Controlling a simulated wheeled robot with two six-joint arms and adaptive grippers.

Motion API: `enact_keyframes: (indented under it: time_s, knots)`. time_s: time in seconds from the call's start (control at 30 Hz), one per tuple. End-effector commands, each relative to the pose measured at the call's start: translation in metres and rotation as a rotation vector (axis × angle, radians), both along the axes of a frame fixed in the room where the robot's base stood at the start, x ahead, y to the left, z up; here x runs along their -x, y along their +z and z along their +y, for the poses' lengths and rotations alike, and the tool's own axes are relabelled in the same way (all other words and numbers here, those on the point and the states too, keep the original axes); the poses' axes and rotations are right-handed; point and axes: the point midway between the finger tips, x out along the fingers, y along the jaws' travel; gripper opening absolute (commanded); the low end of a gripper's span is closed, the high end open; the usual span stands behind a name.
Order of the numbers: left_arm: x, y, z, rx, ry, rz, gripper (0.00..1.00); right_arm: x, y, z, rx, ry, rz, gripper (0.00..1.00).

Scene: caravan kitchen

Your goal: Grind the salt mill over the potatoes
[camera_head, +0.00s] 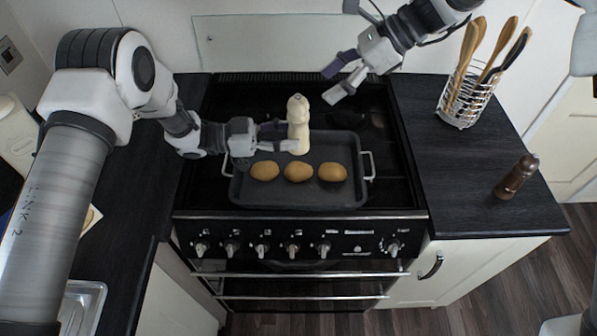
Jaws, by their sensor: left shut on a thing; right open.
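A cream salt mill (298,112) stands upright in my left gripper (290,140), which is shut on its lower body above the back part of a dark roasting tray (300,194). Three potatoes (299,171) lie in a row in the tray, just in front of the mill in the picture. My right gripper (335,83) is open and empty, up and to the right of the mill's top, apart from it. The mill's underside is hidden.
The tray with two side handles rests on the black stove (395,190). A brown pepper mill (516,178) and a wire holder (467,101) with wooden utensils stand on the right counter. A sink (82,305) is at lower left.

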Motion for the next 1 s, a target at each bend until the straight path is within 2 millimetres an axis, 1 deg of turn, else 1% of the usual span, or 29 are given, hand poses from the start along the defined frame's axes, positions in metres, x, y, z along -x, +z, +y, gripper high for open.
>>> enact_keyframes:
  time_s: [0.17,0.27,0.5,0.6,1.0]
  knots:
    - [0.000,0.003,0.000,0.001,0.000,-0.001,0.05,0.000,0.002,0.000,0.000,0.000,0.000,0.69]
    - [0.000,0.012,0.000,0.001,0.000,-0.001,0.05,0.000,0.008,0.000,0.000,0.000,0.000,0.69]
    - [0.000,0.042,0.000,0.001,0.000,-0.001,0.05,0.000,0.027,0.000,0.000,0.000,0.000,0.69]
    - [0.000,0.051,0.000,0.001,0.000,0.000,0.05,0.000,0.031,0.000,0.000,0.000,0.000,0.69]
    - [0.000,0.050,0.000,0.000,0.000,0.000,0.05,0.000,0.030,0.000,0.000,0.000,0.000,0.69]
